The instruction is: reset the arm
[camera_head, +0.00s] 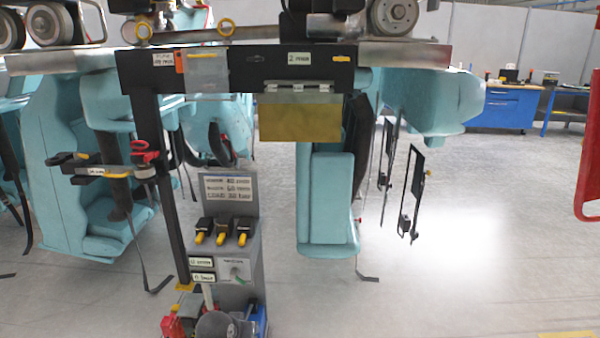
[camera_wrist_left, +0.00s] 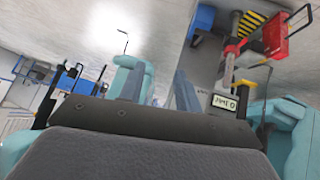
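Neither of my arms can be made out in the head view. In the left wrist view, a large dark grey rounded body (camera_wrist_left: 140,155) fills the bottom of the picture, with a dark plate (camera_wrist_left: 125,118) along its far edge. My right gripper is in neither view.
A coaster train with teal seats (camera_head: 330,195) hangs from an overhead rail (camera_head: 400,54). A grey control stand (camera_head: 228,245) with yellow-tipped switches is in front. A blue workbench (camera_head: 503,107) is at the back right, a red frame (camera_head: 590,150) at the right edge.

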